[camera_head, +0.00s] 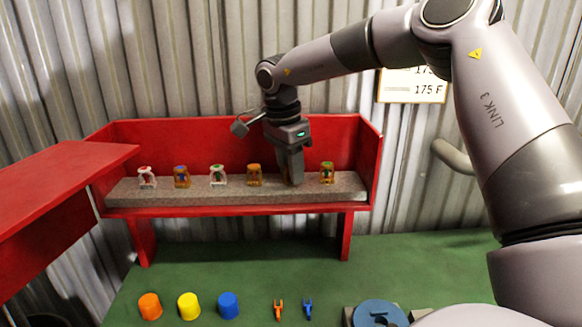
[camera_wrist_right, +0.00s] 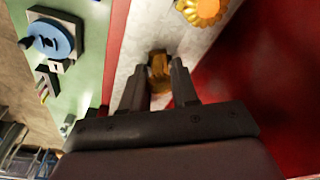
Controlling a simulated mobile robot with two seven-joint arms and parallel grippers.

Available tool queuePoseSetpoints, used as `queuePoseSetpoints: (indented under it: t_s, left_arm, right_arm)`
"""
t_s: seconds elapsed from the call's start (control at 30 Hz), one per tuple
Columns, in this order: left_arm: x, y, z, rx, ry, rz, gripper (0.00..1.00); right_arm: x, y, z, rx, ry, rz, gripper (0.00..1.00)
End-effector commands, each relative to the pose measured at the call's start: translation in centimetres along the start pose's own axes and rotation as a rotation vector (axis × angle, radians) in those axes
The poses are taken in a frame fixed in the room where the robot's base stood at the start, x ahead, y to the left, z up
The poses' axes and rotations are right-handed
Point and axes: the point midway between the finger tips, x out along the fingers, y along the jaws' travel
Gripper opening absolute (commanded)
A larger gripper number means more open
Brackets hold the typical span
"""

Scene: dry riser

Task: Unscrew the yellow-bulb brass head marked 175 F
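A row of small sprinkler heads stands on the grey slab (camera_head: 130,192) of a red shelf. One brass head (camera_head: 254,175) has an orange-yellow look; its marking is too small to read. My right gripper (camera_head: 291,182) points down just right of it, hiding that spot in the row. In the right wrist view a brass head (camera_wrist_right: 159,72) sits between the two fingers of my right gripper (camera_wrist_right: 159,62). Whether they press on it is unclear, and its bulb colour does not show. My left gripper is out of view.
A brass head with a green bulb (camera_head: 327,173) stands right of the gripper. Orange (camera_head: 150,306), yellow (camera_head: 188,306) and blue (camera_head: 228,306) caps, two small forks and a blue ring (camera_head: 380,314) lie on the green table.

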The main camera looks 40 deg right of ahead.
Motion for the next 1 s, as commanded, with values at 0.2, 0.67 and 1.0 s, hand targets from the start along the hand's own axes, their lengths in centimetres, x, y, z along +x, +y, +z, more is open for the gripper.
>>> queuePoseSetpoints:
  t_s: [0.2, 0.67, 1.0]
  left_arm:
    - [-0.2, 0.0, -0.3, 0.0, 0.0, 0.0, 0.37]
    - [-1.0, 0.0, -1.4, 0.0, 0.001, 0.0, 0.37]
    - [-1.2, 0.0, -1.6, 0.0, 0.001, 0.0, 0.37]
  right_arm:
    - [-0.1, 0.0, 0.0, -0.066, -0.002, -0.009, 0.0]
    - [-0.1, 0.0, 0.0, -0.499, -0.002, -0.075, 0.0]
    - [-0.1, 0.0, 0.0, -0.548, -0.003, -0.082, 0.0]
